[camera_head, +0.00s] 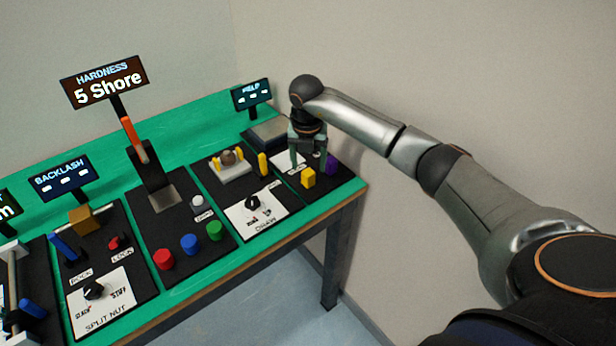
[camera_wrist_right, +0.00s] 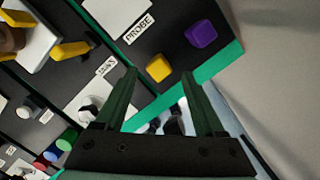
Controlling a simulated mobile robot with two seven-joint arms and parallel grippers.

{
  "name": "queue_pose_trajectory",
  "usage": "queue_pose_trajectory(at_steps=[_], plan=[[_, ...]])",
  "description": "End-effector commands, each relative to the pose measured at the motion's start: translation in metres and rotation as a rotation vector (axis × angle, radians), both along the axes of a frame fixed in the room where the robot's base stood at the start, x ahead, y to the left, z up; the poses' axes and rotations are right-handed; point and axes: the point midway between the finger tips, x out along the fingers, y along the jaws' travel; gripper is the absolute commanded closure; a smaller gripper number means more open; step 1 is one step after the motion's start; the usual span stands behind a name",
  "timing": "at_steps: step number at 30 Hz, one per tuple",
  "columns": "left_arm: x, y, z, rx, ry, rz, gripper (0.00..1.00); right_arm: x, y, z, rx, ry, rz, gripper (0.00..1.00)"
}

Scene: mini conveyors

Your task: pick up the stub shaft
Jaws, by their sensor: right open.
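I cannot tell for sure which piece is the stub shaft. A brown round piece (camera_head: 229,157) sits between yellow jaws on a white block (camera_head: 236,172); its edge shows at the upper left of the right wrist view (camera_wrist_right: 8,40). A small yellow piece (camera_head: 308,180) and a purple piece (camera_head: 333,164) stand on the black panel at the table's right end. Both show in the right wrist view, yellow (camera_wrist_right: 158,68) and purple (camera_wrist_right: 201,34). My right gripper (camera_head: 308,162) is open, pointing down above this panel, with nothing between its fingers (camera_wrist_right: 159,76). My left gripper is out of view.
Display signs (camera_head: 104,82) stand along the back of the green table (camera_head: 200,110). Red (camera_head: 164,259), blue (camera_head: 189,244) and green (camera_head: 214,230) buttons and a black knob (camera_head: 252,202) stand in front. The wall is close on the right.

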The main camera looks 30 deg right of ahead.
Motion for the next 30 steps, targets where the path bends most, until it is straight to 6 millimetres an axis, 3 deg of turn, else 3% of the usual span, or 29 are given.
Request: queue_pose_trajectory(at_steps=[10, 19, 30], plan=[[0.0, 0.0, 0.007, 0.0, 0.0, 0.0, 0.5, 0.003, -0.002, -0.046, 0.002, 0.002, -0.001, 0.29], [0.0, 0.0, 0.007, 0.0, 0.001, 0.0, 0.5, 0.004, -0.003, -0.052, 0.001, -0.001, 0.0, 0.29], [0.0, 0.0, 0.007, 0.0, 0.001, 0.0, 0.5, 0.004, -0.003, -0.051, 0.001, -0.001, 0.0, 0.69]])
